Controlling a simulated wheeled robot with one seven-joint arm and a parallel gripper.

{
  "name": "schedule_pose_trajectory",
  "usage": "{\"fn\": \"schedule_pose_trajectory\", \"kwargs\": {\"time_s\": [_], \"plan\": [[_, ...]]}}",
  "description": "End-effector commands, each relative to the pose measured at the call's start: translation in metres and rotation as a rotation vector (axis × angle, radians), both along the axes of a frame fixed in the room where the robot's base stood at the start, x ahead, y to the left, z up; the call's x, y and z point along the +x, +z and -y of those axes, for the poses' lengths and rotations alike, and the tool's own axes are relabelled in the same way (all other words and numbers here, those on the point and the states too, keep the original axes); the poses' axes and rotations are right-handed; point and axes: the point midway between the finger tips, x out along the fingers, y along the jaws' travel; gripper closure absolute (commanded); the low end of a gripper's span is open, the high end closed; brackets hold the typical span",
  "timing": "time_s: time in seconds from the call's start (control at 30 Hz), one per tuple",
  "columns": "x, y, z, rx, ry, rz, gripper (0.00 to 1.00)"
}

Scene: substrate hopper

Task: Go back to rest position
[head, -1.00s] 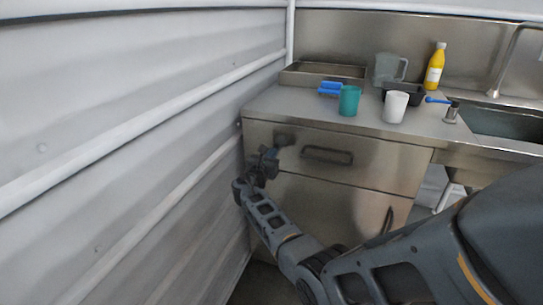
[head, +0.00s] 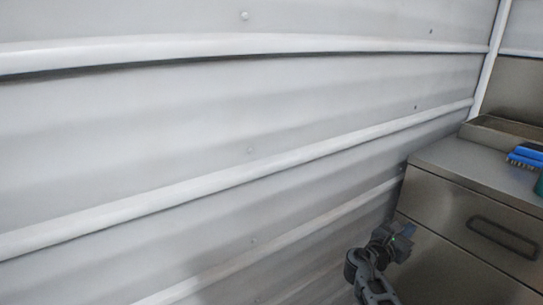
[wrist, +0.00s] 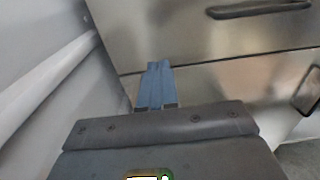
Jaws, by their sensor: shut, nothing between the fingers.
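My gripper (head: 397,232) is at the bottom right of the head view, in front of the metal cabinet's left end and close to the ribbed wall. In the wrist view its blue fingers (wrist: 155,82) are together with nothing between them. They point at the cabinet front (wrist: 215,55), near the seam below the drawer. Whether the fingers touch the cabinet I cannot tell.
The ribbed wall (head: 200,130) with its white rails fills most of the head view. The cabinet (head: 450,210) has a dark drawer handle (head: 503,238). A blue brush (head: 526,156) and a metal tray (head: 497,133) sit on top. A second handle (wrist: 306,92) shows at right.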

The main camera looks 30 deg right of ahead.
Motion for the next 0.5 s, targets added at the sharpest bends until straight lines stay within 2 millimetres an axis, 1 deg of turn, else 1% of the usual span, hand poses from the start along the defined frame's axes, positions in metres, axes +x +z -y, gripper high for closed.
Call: {"fn": "schedule_pose_trajectory", "kwargs": {"time_s": [0.07,0.13,0.17,0.23,0.27,0.37,0.4,0.47,0.5], "plan": [[-0.001,-0.002,-0.001,0.004,0.004,0.003,1.0],[-0.003,-0.009,-0.007,0.024,0.019,0.019,1.0],[-0.006,-0.014,-0.011,0.038,0.03,0.032,1.0],[-0.012,-0.03,-0.025,0.089,0.07,0.08,1.0],[-0.016,-0.039,-0.034,0.119,0.092,0.108,1.0],[-0.033,-0.069,-0.068,0.243,0.171,0.226,1.0],[-0.041,-0.079,-0.084,0.298,0.201,0.279,1.0],[-0.053,-0.094,-0.107,0.384,0.241,0.36,1.0],[-0.062,-0.102,-0.123,0.444,0.265,0.414,1.0]]}}
